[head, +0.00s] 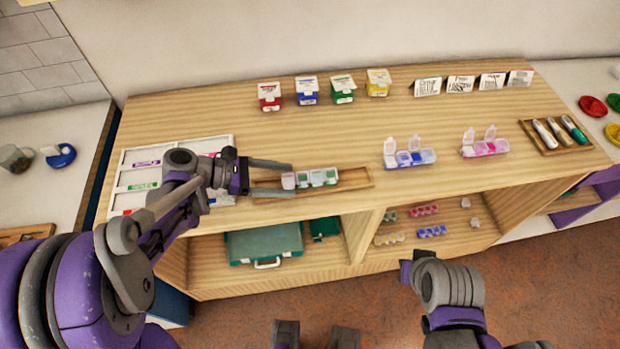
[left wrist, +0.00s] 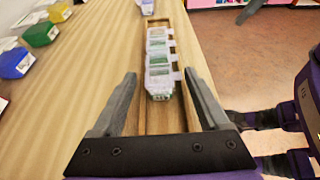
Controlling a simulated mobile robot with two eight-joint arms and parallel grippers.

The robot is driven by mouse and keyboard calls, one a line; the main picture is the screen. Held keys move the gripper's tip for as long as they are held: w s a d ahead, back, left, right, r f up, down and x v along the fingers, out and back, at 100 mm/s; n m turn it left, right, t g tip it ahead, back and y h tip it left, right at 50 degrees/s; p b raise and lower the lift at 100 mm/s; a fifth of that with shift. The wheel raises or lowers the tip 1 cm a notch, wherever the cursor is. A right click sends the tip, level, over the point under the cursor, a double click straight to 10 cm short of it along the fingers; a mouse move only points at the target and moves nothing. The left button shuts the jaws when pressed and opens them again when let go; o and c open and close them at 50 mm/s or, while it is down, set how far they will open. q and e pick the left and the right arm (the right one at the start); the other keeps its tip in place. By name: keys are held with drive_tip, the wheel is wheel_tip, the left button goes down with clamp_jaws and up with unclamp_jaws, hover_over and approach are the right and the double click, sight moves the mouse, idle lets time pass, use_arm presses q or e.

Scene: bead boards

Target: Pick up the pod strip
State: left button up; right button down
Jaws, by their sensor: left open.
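The pod strip (head: 316,178) is a row of clear-lidded pods with green in them. It lies in a narrow wooden tray (head: 357,180) on the counter. In the left wrist view the strip (left wrist: 159,62) runs away from me, its near end close to the fingertips. My left gripper (head: 291,179) is open, with its fingers on either side of the strip's near end. In the left wrist view the open gripper (left wrist: 160,76) shows a gap on both sides of the strip.
A blue pod strip (head: 412,159) and a pink one (head: 487,149) stand to the right. Small coloured boxes (head: 307,92) line the back. A white sectioned board (head: 130,178) lies left, partly behind my arm. Shelves below hold a green case (head: 262,243).

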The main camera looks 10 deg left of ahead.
use_arm(q)
drive_tip(key=shift+w+d+f, duration=0.1)
drive_tip(key=shift+d, duration=0.1)
